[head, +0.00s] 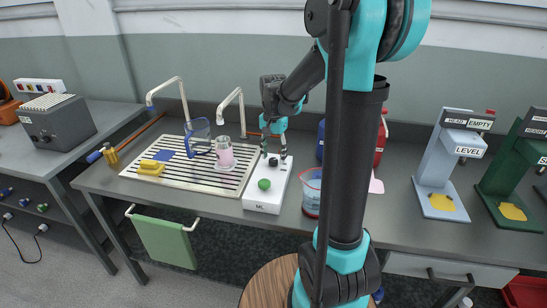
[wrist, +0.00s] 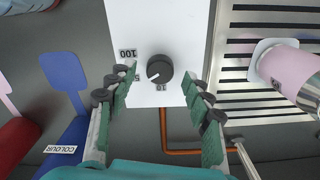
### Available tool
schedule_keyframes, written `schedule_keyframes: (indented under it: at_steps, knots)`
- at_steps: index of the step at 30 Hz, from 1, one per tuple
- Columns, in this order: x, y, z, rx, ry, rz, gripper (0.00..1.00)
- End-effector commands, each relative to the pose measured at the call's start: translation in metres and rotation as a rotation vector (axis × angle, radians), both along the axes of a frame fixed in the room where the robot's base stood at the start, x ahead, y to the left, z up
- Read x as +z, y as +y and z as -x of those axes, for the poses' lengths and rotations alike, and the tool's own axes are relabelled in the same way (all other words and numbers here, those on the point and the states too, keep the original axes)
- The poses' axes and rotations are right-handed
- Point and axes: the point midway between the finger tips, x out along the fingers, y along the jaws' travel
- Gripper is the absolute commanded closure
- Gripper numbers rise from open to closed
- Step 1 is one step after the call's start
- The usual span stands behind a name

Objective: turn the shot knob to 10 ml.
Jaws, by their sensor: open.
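The shot knob (wrist: 160,68), round and black, sits on a white box (wrist: 180,25) with printed marks around it. Its white pointer line points to the lower left in the wrist view, between the 5 mark (wrist: 137,77) and the 10 mark (wrist: 160,87). My gripper (wrist: 160,84) is open, with one green-padded finger on each side of the knob, apart from it. In the head view my gripper (head: 274,154) is above the far end of the white box (head: 256,203), over the dark knob (head: 273,162). A green button (head: 264,184) is nearer the front.
A steel drainer (head: 190,172) with a pink-filled container (head: 224,155) is left of the box. A jug (head: 311,190) stands close on its right. Coloured bottles stand behind, including a red one (head: 381,145). Taps (head: 230,100) rise at the back.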

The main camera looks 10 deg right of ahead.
Motion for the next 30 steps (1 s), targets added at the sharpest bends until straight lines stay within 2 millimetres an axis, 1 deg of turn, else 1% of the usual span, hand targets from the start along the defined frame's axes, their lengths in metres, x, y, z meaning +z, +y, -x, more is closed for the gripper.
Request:
schedule_keyframes:
  at_steps: [1, 4, 13, 14, 25, 26, 30]
  knots:
    - [-0.0046, 0.0, 0.0001, 0.0, 0.0, 0.0, 0.49]
    - [-0.0095, 0.0, 0.0001, 0.0, 0.0, 0.0, 0.49]
    - [-0.0115, -0.0001, 0.0003, 0.0, 0.0, 0.0, 0.49]
    - [-0.0115, -0.0001, 0.0003, 0.0, 0.0, 0.0, 0.51]
    - [-0.0113, 0.0, 0.0004, 0.0, 0.0, 0.0, 0.96]
    - [-0.0113, 0.0, 0.0004, 0.0, 0.0, 0.0, 0.99]
    - [-0.0113, 0.0, 0.0004, 0.005, 0.0, 0.0, 0.99]
